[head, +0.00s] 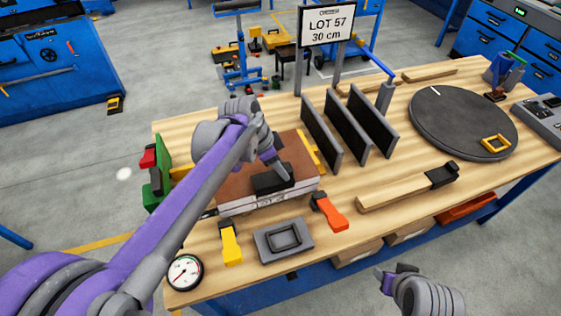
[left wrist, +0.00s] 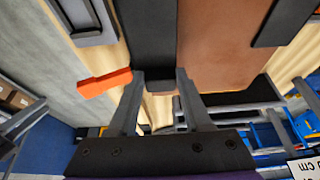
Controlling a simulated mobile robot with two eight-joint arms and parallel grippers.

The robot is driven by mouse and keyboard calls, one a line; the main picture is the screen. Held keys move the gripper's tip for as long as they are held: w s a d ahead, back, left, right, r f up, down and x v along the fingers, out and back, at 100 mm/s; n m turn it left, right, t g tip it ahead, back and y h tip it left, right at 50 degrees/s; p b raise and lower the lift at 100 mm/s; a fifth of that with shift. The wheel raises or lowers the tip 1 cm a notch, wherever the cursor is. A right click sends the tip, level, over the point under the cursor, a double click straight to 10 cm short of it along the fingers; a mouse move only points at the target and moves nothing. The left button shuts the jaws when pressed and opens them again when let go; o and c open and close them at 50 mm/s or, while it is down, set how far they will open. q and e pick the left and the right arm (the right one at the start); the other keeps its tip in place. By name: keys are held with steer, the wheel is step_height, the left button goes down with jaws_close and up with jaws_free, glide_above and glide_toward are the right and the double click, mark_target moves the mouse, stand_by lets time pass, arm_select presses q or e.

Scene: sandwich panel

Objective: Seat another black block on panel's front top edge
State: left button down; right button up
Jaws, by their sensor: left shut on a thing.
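The sandwich panel (head: 235,180) lies on the wooden bench, with a brown top and a pale layered front edge. My left gripper (head: 284,174) is over its front part and shut on a black block (head: 270,184). In the left wrist view the block (left wrist: 153,40) sits between my fingers (left wrist: 155,98), along the edge of the brown panel (left wrist: 215,45). I cannot tell whether the block touches the panel. Another dark piece (left wrist: 282,20) shows at the panel's far side. My right gripper (head: 386,280) is low right, away from the panel; its finger gap is unclear.
Orange (head: 330,212) and yellow (head: 230,243) clamps and a grey tray (head: 283,240) are in front of the panel. Dark upright plates (head: 322,128) stand to its right. A round turntable (head: 464,122) and wooden bar (head: 395,192) lie further right. A gauge (head: 184,272) is front left.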

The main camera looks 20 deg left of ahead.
arm_select(q)
steer(key=shift+f, duration=0.8)
arm_select(e)
steer(key=shift+s+f, duration=0.2)
steer(key=shift+f, duration=0.4)
arm_select(q)
steer(key=shift+c, duration=1.3)
jaws_free()
steer(key=shift+r, duration=0.1)
steer(key=v, duration=1)
steer(key=shift+a+r, duration=0.2)
steer(key=shift+r, duration=0.1)
arm_select(e)
steer(key=shift+w+r, duration=0.15)
steer(key=shift+r, duration=0.35)
arm_select(q)
steer(key=shift+s, duration=0.15)
